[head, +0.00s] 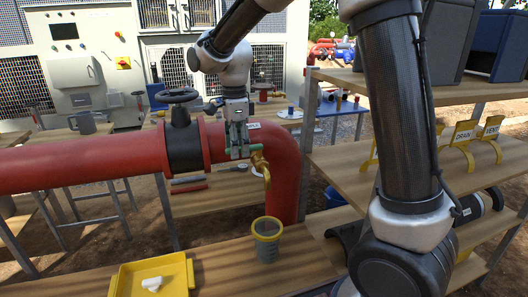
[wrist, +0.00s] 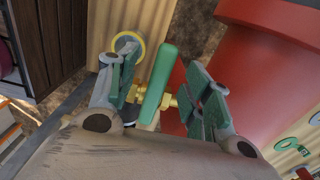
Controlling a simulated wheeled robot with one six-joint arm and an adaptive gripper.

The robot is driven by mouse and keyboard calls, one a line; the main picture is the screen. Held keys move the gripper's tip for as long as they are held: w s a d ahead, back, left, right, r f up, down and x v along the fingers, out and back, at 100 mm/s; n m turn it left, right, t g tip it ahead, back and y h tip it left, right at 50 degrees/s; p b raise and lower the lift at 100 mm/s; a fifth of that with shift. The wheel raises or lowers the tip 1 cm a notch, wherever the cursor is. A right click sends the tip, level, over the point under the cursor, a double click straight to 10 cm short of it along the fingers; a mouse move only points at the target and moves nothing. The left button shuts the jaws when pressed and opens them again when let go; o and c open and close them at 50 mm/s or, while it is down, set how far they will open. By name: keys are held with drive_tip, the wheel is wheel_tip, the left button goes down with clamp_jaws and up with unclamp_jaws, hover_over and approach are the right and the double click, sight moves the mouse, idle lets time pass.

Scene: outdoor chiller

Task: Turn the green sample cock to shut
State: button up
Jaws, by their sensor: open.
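The green handle (wrist: 158,84) of the sample cock shows in the wrist view as a slightly tilted bar on a brass body (wrist: 168,101). In the head view the brass cock (head: 262,166) sticks out from the red pipe, its spout pointing down. My gripper (wrist: 164,88) is open, with one finger on each side of the handle. The left finger is close to the handle; I cannot tell if it touches. A clear gap shows at the right finger. In the head view my gripper (head: 238,148) is at the pipe, partly hiding the handle.
A grey cup with a yellow rim (head: 267,229) stands on the bench below the spout. A yellow tray (head: 125,283) with a white item is at the front. A black handwheel valve (head: 183,147) sits left of my gripper. Yellow labelled tags (head: 463,140) stand on the right shelf.

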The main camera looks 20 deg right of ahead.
drive_tip(key=shift+o, duration=0.6)
drive_tip(key=shift+r, duration=3.55)
